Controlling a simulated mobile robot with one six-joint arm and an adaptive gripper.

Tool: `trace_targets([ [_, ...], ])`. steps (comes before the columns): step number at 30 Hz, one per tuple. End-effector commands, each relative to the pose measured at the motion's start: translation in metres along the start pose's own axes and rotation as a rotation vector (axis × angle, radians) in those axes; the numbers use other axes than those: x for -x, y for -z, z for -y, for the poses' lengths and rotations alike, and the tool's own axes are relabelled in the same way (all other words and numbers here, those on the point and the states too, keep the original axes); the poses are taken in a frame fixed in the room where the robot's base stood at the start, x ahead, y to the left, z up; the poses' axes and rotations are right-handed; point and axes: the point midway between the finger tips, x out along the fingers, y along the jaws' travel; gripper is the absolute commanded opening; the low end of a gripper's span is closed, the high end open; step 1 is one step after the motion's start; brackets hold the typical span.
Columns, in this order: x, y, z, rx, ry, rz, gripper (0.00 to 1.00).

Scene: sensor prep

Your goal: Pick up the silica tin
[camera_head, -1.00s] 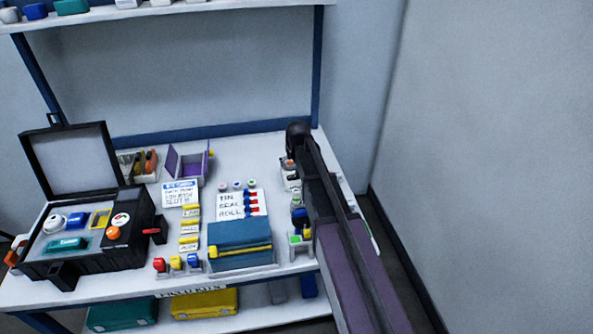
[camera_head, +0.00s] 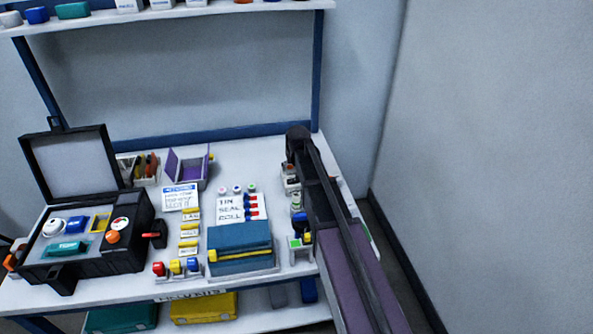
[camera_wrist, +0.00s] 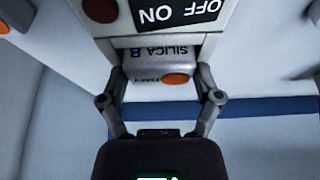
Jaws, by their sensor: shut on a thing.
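The silica tin (camera_wrist: 150,66) is a pale box with the printed word SILICA and an orange round spot, seen upside down in the wrist view. My gripper (camera_wrist: 160,80) has a finger on each side of it and is shut on it. The tin sits right against a white box with an OFF ON label (camera_wrist: 180,12), partly under or behind it; I cannot tell which. In the head view my arm covers the right end of the bench, and the tin and fingertips cannot be made out there.
The white bench (camera_head: 140,278) holds an open black case (camera_head: 85,262) at left, a purple open box (camera_head: 187,168), a blue box (camera_head: 240,248) and a TIN SEAL ROLL card (camera_head: 230,209). Small items stand beside my arm. A wall lies close on the right.

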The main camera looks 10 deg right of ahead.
Motion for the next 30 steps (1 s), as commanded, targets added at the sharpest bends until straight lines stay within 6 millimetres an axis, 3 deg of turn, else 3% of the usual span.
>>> trace_targets([
  [14,0.006,0.003,0.0,-0.001,0.0,0.0,0.33],
  [30,0.05,0.021,-0.001,-0.001,0.0,0.0,0.33],
])
